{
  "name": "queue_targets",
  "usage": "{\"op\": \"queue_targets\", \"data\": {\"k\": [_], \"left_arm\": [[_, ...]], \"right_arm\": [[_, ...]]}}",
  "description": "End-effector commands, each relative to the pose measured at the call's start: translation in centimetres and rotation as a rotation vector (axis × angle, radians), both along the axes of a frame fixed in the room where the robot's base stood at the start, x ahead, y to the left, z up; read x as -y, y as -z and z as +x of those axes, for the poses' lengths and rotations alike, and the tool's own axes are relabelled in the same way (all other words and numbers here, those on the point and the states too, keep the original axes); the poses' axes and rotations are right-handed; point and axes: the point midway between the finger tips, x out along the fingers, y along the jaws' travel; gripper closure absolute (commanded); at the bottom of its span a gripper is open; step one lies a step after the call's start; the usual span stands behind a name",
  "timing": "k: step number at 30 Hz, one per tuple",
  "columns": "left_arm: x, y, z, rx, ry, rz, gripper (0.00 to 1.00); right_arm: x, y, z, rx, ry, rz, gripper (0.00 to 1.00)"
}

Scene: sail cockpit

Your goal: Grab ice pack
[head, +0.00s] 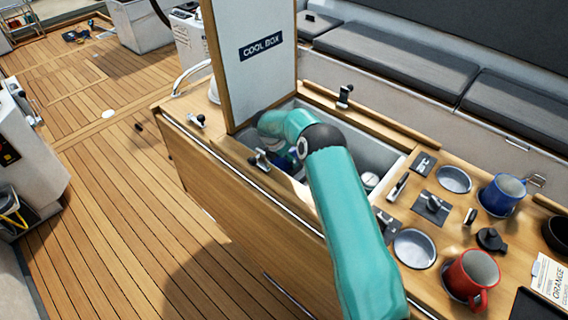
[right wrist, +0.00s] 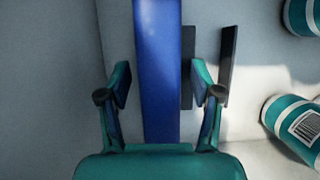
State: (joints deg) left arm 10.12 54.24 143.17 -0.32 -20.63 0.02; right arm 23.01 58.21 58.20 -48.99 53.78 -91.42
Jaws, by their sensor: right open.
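The blue ice pack (right wrist: 158,65) stands upright inside the cool box, whose right part shows as a pale inner wall (head: 376,153) in the head view. My right gripper (right wrist: 160,86) is open, with one finger on each side of the ice pack. I cannot tell whether either finger touches it. In the head view my right arm reaches down into the box and mostly hides the gripper and the pack. My left gripper is not in view.
The open lid (head: 262,75) stands upright at the box's left. Teal-and-white cans (right wrist: 298,125) lie at the right inside the box, and a dark upright strip (right wrist: 228,58) is beside the right finger. A blue mug (head: 503,194) and red mug (head: 470,275) stand on the counter.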

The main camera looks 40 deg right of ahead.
Motion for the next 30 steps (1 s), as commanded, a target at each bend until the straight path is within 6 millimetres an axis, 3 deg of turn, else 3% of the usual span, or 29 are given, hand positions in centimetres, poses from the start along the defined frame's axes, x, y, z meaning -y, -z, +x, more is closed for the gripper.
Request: {"op": "queue_targets", "data": {"k": [20, 30], "left_arm": [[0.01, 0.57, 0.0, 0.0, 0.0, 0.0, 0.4], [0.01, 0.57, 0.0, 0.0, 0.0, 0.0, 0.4]], "right_arm": [[-0.06, 0.4, 0.03, 0.0, -0.001, 0.0, 0.35], [-0.09, 0.44, 0.05, 0.0, -0.001, 0.0, 0.9]]}}
